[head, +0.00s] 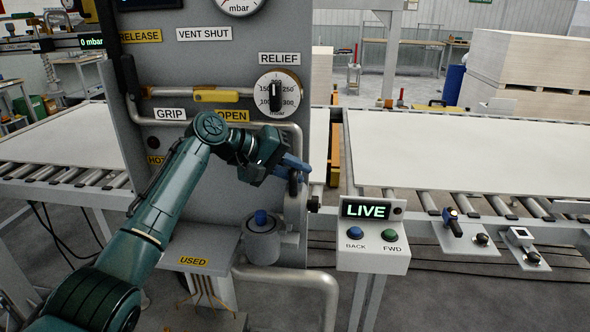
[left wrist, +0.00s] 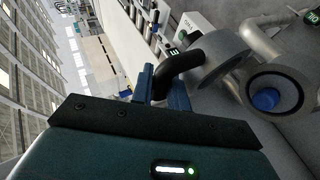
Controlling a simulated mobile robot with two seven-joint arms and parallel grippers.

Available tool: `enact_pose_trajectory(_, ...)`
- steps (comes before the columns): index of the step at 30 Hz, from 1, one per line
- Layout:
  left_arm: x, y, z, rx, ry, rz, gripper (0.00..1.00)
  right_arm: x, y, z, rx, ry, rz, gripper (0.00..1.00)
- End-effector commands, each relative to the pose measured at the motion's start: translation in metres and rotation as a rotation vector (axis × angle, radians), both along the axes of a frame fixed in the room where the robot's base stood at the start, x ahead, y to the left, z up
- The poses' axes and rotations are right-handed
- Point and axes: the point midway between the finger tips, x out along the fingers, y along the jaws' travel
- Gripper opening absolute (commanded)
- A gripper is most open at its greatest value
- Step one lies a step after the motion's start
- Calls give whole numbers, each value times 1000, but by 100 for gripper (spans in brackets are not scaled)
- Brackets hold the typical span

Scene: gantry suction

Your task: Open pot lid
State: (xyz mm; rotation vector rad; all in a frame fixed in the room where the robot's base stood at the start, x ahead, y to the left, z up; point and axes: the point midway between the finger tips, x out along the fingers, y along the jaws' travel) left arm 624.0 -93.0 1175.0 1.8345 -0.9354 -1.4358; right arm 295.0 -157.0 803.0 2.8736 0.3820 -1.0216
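The grey round pot (head: 262,246) stands on a ledge at the panel's lower front, with a blue piece (head: 261,217) inside. Its open mouth and the blue piece (left wrist: 266,99) also show in the left wrist view. The grey lid (left wrist: 228,58) is tipped up beside the pot, clear of its mouth. Its black curved handle (left wrist: 184,62) runs between the blue fingers of my left gripper (left wrist: 160,88), which look closed on it. In the head view my left gripper (head: 297,166) is at the handle, just above and right of the pot. My right gripper is out of view.
A grey panel (head: 200,75) with pipes, labels and a relief dial (head: 277,94) stands close behind my arm. A LIVE control box (head: 372,240) is right of the pot. Roller conveyors with white sheets (head: 470,150) lie on both sides. A bent pipe (head: 300,277) runs below.

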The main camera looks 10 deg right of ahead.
Motion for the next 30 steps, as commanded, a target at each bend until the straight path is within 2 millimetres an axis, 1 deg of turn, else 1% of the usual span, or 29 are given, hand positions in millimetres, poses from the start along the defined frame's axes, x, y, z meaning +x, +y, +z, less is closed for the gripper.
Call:
enact_pose_trajectory(1, 1, 0, 4, -5, -11, 0, 19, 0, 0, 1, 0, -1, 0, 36)
enact_pose_trajectory(8, 1, 0, 2, -2, -6, 1, 37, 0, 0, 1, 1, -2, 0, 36)
enact_pose_trajectory(17, 0, 3, 2, -1, -4, 2, 38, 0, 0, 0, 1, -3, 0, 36)
enact_pose_trajectory(20, -1, 11, 6, -2, -5, 2, 38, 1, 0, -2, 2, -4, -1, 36)
enact_pose_trajectory(23, -4, 26, 15, -1, -7, 3, 38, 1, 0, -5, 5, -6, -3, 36)
enact_pose_trajectory(30, -12, 72, 44, -1, -9, 4, 38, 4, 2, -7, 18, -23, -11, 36)
